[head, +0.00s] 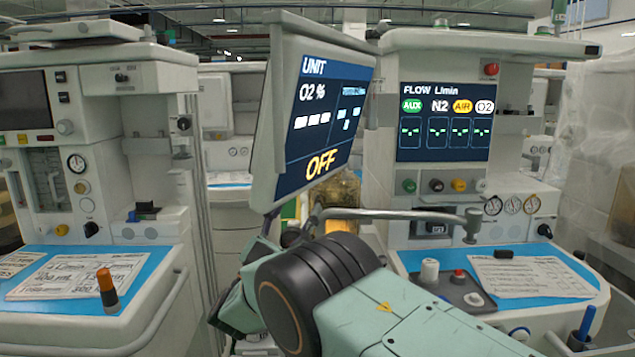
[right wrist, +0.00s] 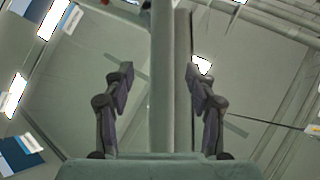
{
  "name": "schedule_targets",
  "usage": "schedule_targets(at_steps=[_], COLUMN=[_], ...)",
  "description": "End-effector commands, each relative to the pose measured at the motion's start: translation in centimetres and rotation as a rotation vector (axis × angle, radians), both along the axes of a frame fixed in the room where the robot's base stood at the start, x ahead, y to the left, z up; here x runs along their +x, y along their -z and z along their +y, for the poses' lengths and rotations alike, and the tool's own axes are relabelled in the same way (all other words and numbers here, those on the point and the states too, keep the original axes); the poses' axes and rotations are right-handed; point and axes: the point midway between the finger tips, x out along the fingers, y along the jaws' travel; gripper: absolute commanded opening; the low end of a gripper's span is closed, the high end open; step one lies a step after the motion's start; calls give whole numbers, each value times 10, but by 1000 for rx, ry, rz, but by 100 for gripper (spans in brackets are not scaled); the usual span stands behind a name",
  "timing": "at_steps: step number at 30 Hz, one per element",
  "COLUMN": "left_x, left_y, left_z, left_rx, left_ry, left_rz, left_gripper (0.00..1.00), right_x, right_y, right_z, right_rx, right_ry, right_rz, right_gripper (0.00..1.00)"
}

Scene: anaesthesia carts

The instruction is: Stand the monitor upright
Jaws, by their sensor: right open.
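The monitor (head: 318,115) has a pale grey frame and a dark screen reading "UNIT", "O2 %" and "OFF". In the head view it stands tilted, its edges leaning, turned partly to the right. My right gripper (head: 262,238) is at its lower left corner, partly hidden behind my own dark wrist joint. In the right wrist view, my right gripper (right wrist: 162,88) is open, with a finger on each side of a long grey bar, apparently the monitor's edge. Gaps show between the fingers and the bar. My left gripper is not in view.
A jointed grey support arm (head: 400,214) runs behind my arm, below the monitor. A cart with a flow display (head: 444,120) stands at the right, with papers (head: 530,275) on its blue top. Another cart (head: 95,190) stands at the left. A narrow gap separates the carts.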

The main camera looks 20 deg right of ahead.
Motion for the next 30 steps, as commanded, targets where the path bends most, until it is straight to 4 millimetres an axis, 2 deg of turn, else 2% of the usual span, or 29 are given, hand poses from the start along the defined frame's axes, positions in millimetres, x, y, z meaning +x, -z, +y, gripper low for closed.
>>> schedule_targets(at_steps=[6,12,23,30], left_x=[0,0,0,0], left_y=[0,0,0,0], left_z=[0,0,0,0], left_rx=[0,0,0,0], left_ry=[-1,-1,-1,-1], left_rz=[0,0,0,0], left_gripper=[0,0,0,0], right_x=[11,19,23,24], right_y=[-25,-40,-43,-43], right_z=[-21,-35,-43,-43], right_rx=[-1,0,0,0], right_ry=[1,0,1,0], right_rz=[-2,0,1,0], right_gripper=[57,57,57,37])
